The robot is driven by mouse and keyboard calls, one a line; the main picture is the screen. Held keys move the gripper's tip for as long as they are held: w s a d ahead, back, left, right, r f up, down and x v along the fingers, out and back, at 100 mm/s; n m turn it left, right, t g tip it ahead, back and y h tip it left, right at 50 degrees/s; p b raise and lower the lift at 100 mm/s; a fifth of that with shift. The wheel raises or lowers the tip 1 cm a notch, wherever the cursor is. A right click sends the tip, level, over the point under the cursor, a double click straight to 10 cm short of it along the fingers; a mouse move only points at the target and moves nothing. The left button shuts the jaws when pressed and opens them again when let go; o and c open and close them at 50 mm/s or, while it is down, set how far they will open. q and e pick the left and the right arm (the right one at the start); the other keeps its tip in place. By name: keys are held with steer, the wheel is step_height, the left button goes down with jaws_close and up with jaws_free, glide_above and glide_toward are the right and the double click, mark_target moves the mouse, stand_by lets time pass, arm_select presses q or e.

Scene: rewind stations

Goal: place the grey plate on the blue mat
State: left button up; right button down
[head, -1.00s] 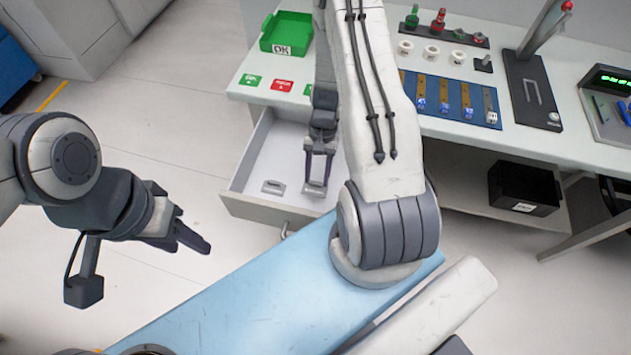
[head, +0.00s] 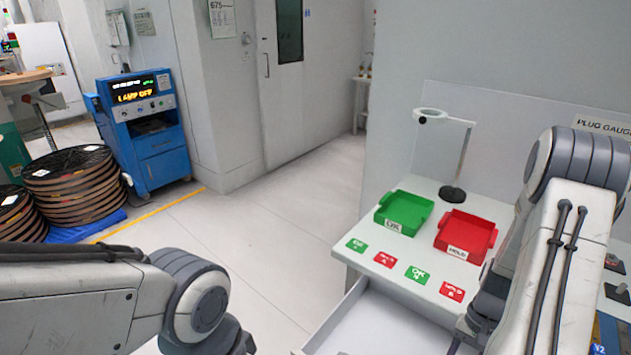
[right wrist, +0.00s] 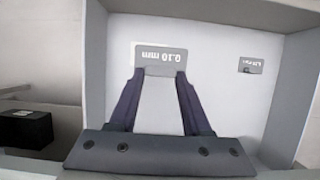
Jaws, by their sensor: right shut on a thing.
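In the right wrist view my right gripper (right wrist: 158,76) is shut on a grey plate (right wrist: 158,54) marked 0.10 mm, by its near edge. Plate and fingers are over the pale floor of an open drawer; I cannot tell whether the plate is lifted clear. In the head view the right arm reaches down at the right toward the drawer, its fingers out of sight. A strip of blue (head: 608,332), apparently the blue mat on the bench, shows at the bottom right, mostly hidden or cut off. The left arm shows at lower left; its gripper is out of view.
A second, smaller-looking grey plate (right wrist: 250,66) lies in the drawer (head: 385,325). A green tray (head: 404,211), a red tray (head: 466,236), a magnifier lamp (head: 452,192) and several labels stand on the bench. A black bin (right wrist: 25,130) is outside the drawer. Reels (head: 75,185) stand far left.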

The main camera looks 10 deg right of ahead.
arm_select(q)
step_height(320, 180, up, 4)
steer(key=p, duration=0.3)
arm_select(e)
step_height(320, 180, up, 6)
arm_select(q)
step_height(320, 180, down, 5)
steer(key=b, duration=0.4)
steer(key=shift+r+b, duration=0.1)
steer(key=shift+b, duration=0.3)
arm_select(e)
steer(key=w+a+f+n+h, duration=0.1)
steer(key=w+a+f+n, duration=0.2)
steer(key=w+a, duration=0.3)
steer(key=w+a+f+n+g+h, duration=0.1)
steer(key=w+a+f+n, duration=0.3)
steer(key=a, duration=0.7)
steer(key=w+n+h, duration=0.1)
steer(key=w+n, duration=0.1)
steer(key=w, duration=0.1)
steer(key=shift+w+n+g, duration=0.15)
steer(key=shift+n+g, duration=0.15)
